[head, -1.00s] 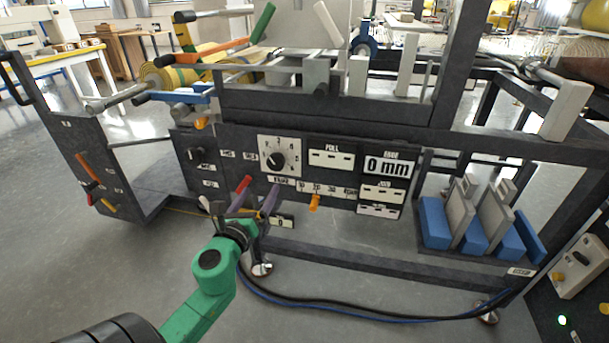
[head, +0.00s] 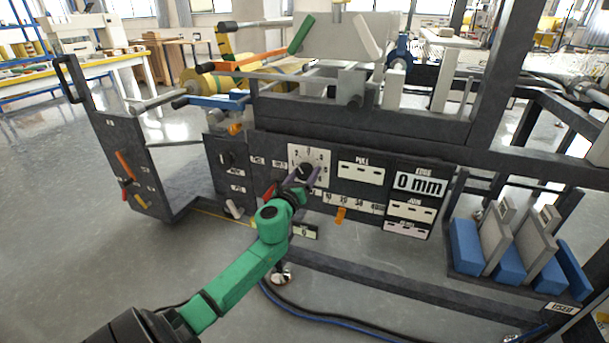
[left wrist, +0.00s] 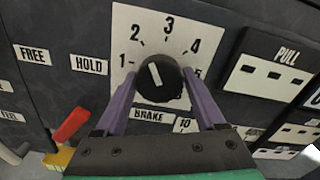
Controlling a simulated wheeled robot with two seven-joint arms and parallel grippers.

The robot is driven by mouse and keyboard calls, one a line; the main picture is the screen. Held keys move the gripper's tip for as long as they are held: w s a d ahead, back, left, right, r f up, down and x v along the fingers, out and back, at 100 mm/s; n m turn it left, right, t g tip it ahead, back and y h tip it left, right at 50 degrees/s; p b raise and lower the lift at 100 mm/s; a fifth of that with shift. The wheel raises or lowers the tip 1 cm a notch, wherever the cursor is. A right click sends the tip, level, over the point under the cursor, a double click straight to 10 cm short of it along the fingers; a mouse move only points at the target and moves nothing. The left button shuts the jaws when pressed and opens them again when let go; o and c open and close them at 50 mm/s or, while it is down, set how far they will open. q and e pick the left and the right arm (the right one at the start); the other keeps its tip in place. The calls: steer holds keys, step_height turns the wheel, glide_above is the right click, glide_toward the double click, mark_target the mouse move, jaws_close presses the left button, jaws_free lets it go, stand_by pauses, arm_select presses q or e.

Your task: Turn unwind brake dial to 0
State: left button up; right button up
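The brake dial is a round black knob (left wrist: 160,80) with a white pointer line on a white scale plate (left wrist: 168,28), above a BRAKE label (left wrist: 153,115). In the left wrist view the pointer leans up and left, roughly toward the 2. Numbers 1 to 4 show; the 5 is partly covered by a finger, and no 0 is visible. My left gripper (left wrist: 160,73) has its purple fingers on either side of the knob, tips close to its edges; I cannot tell whether they touch. In the head view the left gripper (head: 299,178) covers part of the dial. The right gripper is out of view.
FREE and HOLD labels (left wrist: 89,64) lie left of the dial, with a red lever (left wrist: 72,125) at lower left. A PULL panel (head: 360,171) and a 0 mm display (head: 420,184) are to the right. An orange slider (head: 340,215) sits below right.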

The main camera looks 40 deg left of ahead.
arm_select(q)
steer(key=c, duration=0.8)
steer(key=shift+n, duration=0.3)
